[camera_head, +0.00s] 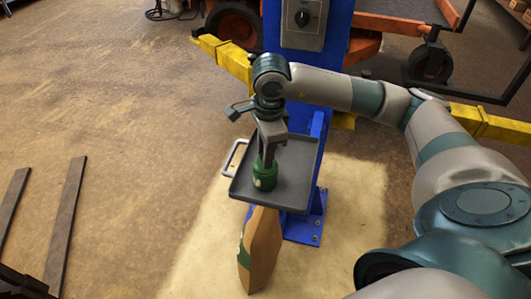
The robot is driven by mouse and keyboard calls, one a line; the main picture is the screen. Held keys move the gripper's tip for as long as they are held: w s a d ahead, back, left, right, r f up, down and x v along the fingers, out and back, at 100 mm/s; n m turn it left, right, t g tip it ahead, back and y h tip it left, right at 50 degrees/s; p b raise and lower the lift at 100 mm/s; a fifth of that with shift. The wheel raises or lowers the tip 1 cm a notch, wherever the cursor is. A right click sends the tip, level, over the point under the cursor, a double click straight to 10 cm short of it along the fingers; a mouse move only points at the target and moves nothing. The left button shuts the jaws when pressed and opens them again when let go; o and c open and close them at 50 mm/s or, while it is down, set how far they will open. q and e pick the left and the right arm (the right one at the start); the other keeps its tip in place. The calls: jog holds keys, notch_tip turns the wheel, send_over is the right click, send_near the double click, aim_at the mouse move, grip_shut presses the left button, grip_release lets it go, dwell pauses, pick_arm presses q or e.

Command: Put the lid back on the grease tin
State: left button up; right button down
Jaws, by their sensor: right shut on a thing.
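The green grease tin (265,181) stands upright on a dark grey tray (296,182) fixed to the blue post. My right gripper (267,160) points straight down over the tin, its fingers shut on the lid at the tin's top. The lid is mostly hidden by the fingers and looks about the same green as the tin. It is at or very near the rim; I cannot tell whether it is fully seated. My left gripper is out of view.
The blue lift post (305,75) with a control box stands behind the tray. A wire handle (233,157) sticks out at the tray's left. Yellow lift arms (485,122) reach to both sides. Floor at left is mostly clear.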

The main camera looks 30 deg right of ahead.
jog(key=b, duration=0.2)
jog(key=shift+f+b, duration=0.15)
jog(key=shift+b, duration=0.25)
dwell(3.1)
jog(key=c, duration=0.9)
grip_release()
jog(key=shift+r+p, duration=1.3)
jog(key=shift+r, duration=2.2)
grip_shut()
